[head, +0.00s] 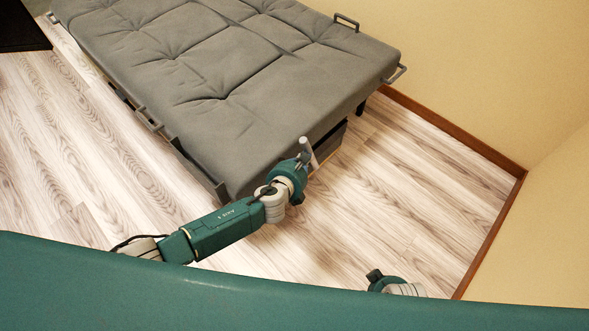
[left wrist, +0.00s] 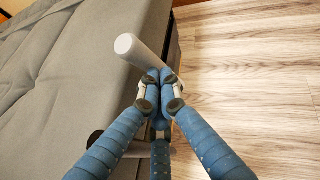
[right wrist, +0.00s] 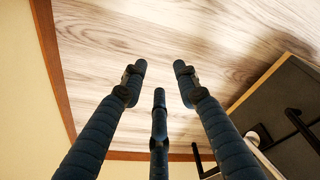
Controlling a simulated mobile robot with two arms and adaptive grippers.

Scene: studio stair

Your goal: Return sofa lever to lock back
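The sofa lever (head: 305,149) is a pale grey rod at the near right corner of the grey sofa (head: 240,70), sticking up past my left gripper (head: 299,163). In the left wrist view the lever (left wrist: 138,49) runs slantwise beside the sofa's edge, its rounded end free. The fingertips of my left gripper (left wrist: 160,80) are drawn together at the lever's lower part and hide some of it. I see no gap between the tips; whether they touch the lever is unclear. My right gripper (right wrist: 158,70) is open and empty over the floor.
The sofa lies flat, with grey side handles (head: 149,119). Bare wood floor (head: 430,190) fills the right, bounded by a brown skirting (head: 450,127) and yellow walls. A dark box-like thing with black bars (right wrist: 290,130) shows in the right wrist view.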

